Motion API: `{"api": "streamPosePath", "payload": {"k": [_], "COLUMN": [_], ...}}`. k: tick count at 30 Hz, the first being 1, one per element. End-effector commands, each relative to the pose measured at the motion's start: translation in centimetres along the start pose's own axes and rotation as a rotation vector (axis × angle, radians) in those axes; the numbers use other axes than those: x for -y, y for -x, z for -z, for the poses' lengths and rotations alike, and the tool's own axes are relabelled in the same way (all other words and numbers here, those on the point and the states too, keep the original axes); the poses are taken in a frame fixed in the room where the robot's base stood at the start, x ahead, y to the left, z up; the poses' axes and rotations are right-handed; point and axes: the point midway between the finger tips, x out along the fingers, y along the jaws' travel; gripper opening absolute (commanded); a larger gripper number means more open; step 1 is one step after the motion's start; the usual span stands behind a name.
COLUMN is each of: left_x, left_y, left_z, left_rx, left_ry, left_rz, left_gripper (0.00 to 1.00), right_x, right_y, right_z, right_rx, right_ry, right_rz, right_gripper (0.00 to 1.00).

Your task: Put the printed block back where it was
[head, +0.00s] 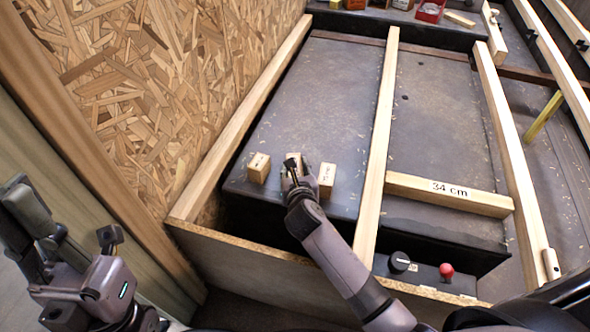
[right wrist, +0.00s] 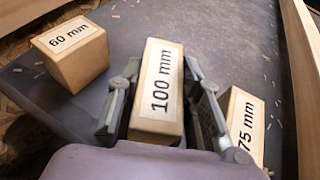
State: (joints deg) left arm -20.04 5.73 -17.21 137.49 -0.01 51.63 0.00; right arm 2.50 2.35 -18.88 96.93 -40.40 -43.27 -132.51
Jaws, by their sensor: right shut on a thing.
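The wooden block printed "100 mm" (right wrist: 160,95) is between the fingers of my right gripper (right wrist: 162,66), which is shut on it. In the head view my right gripper (head: 292,168) is over the dark surface and hides most of that block. A block printed "60 mm" (right wrist: 72,52) stands to its left and also shows in the head view (head: 259,167). A block printed "75 mm" (right wrist: 243,120) stands close to its right, also in the head view (head: 327,180). Whether the held block touches the surface is unclear. My left gripper (head: 108,240) is at the lower left, away from the blocks.
Wooden rails flank the dark surface (head: 330,90). A beam marked "34 cm" (head: 449,193) lies to the right. A black knob (head: 400,262) and a red button (head: 447,271) are at the front. A chipboard wall (head: 160,80) rises on the left. The surface behind the blocks is clear.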

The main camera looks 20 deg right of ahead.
Motion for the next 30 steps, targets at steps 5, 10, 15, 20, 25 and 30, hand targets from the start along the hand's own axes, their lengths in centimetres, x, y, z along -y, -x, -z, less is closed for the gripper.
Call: {"api": "streamPosePath", "payload": {"k": [5, 10, 15, 20, 25, 30], "left_x": [0.0, 0.0, 0.0, 0.0, 0.0, 0.2], "left_y": [0.0, 0.0, 0.0, -0.7, -2.5, -3.5], "left_z": [0.0, 0.0, 0.0, 0.1, 0.4, -1.6], "left_rx": [0.001, 0.001, 0.002, 0.004, 0.004, 0.121], "left_ry": [0.0, 0.0, 0.001, 0.001, 0.0, -0.01], "left_rz": [0.0, 0.0, 0.0, 0.0, 0.0, 0.002], "left_gripper": [0.0, 0.0, 0.0, 0.0, 0.0, 0.0], "right_x": [0.0, 0.0, 0.0, 0.0, 0.0, 0.0], "right_y": [-0.1, -0.1, -0.1, 1.1, 4.6, 7.9], "right_z": [0.2, 0.2, 0.1, -0.2, -0.4, -0.3], "right_rx": [0.0, 0.0, 0.0, -0.002, -0.002, -0.001], "right_ry": [0.001, 0.001, 0.0, 0.002, 0.003, 0.002], "right_rz": [0.0, 0.0, 0.0, 0.0, -0.001, 0.0], "right_gripper": [0.37, 0.41, 0.41, 0.41, 0.41, 0.41]}}
